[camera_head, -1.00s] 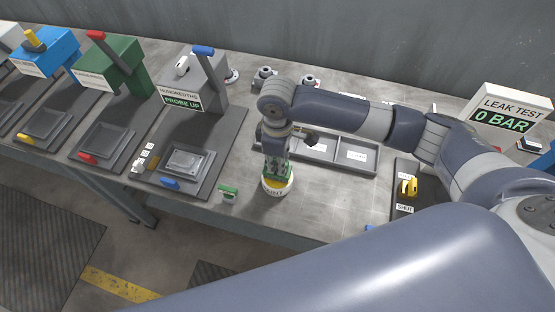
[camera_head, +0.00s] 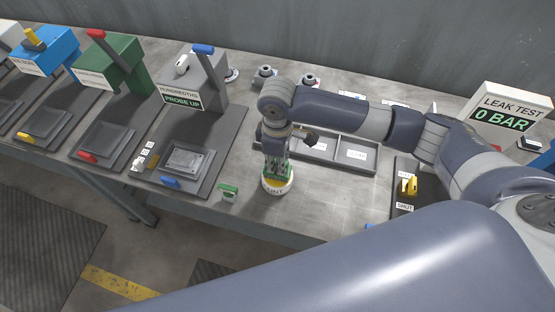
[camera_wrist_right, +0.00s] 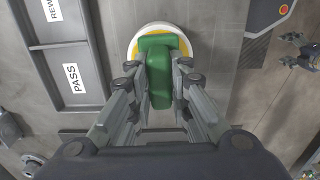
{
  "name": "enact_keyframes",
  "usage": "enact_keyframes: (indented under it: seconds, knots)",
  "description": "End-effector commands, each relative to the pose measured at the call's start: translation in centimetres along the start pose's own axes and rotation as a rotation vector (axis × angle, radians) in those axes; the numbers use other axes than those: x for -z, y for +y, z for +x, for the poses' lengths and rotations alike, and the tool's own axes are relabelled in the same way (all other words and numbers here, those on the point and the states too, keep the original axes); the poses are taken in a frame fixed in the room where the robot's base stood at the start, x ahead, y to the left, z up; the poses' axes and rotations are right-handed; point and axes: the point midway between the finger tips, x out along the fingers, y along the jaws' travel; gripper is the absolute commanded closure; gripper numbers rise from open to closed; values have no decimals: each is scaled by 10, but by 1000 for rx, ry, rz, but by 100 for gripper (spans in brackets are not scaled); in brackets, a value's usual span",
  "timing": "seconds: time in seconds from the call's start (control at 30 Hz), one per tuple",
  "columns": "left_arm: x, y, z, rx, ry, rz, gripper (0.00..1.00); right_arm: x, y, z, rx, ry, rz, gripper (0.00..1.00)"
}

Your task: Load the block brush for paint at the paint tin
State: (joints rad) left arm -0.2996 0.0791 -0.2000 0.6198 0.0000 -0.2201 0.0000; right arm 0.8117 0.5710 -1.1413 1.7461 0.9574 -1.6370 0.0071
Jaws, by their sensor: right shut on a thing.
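The paint tin (camera_head: 277,190) is a short white tin with yellow inside, standing near the front edge of the bench. My right gripper (camera_head: 276,165) points down over it and is shut on the green block brush (camera_wrist_right: 160,72). In the right wrist view the tin's white rim (camera_wrist_right: 134,50) and yellow inside show around the brush head, which is over or in the tin's mouth. How deep the brush sits, and whether paint is on its underside, is hidden.
A green-topped small piece (camera_head: 228,190) lies left of the tin at the bench edge. A grey labelled tray (camera_head: 325,165) lies behind. A grey probe station (camera_head: 205,85) stands left, and a dark panel with a yellow handle (camera_head: 405,205) lies right. Bare bench shows right of the tin.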

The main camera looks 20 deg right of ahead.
Motion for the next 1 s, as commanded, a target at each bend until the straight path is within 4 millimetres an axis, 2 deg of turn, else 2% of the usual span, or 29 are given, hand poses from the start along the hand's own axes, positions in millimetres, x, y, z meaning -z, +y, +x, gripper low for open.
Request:
enact_keyframes:
  seconds: [1.0]
  knots:
    - [0,0,-6,0,0,0,24,0,0,1,1,0,0,100]
